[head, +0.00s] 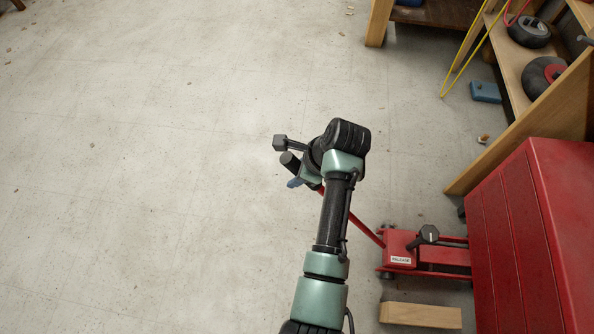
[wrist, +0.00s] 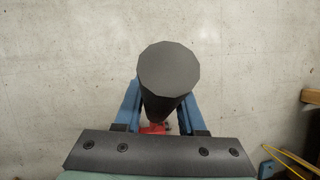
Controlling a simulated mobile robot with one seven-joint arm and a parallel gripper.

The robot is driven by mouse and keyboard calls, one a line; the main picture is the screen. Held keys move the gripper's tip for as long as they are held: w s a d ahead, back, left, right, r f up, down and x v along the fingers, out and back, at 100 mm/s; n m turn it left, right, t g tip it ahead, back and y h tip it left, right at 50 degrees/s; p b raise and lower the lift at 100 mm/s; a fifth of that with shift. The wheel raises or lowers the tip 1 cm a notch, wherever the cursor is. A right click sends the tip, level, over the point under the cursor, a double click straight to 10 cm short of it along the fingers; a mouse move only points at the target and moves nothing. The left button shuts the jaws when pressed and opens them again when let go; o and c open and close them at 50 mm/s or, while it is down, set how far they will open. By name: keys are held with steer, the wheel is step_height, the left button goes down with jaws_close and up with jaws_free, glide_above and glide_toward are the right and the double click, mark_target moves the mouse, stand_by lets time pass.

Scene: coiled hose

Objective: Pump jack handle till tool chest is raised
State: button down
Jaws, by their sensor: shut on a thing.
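The red floor jack (head: 400,248) stands on the floor at the lower right in the head view, with a "RELEASE" label and a black knob (head: 428,235). Its thin red handle (head: 364,225) slants up and left to my gripper (head: 297,177). The red tool chest (head: 530,235) is at the right, and the jack reaches to its near side; whether they touch is hidden. In the wrist view, the handle's black grip (wrist: 170,72) is between the blue fingers of my gripper (wrist: 158,105), which is shut on it.
A wooden block (head: 420,315) lies on the floor just below the jack. A wooden shelf (head: 525,80) with wheels and a blue object (head: 486,92) on the floor beside it are at the upper right. The floor to the left is open.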

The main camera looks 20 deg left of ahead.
steer(key=s+a+f+h+b, duration=0.2)
steer(key=a+f+b, duration=0.4)
steer(key=a+f, duration=0.3)
steer(key=s+a+f+t+h+b, duration=0.1)
steer(key=s+a+f+h+b, duration=0.2)
steer(key=a+f+b, duration=0.4)
step_height(320, 180, down, 3)
steer(key=shift+a+f, duration=0.2)
steer(key=shift+a, duration=0.75)
steer(key=c, duration=0.5)
jaws_free()
steer(key=shift+n, duration=0.3)
step_height(320, 180, up, 13)
steer(key=s+p, duration=0.2)
steer(key=p, duration=0.4)
steer(key=shift+s+a+p, duration=0.15)
steer(key=shift+a+p, duration=0.1)
steer(key=shift+p, duration=0.15)
steer(key=shift+f, duration=0.1)
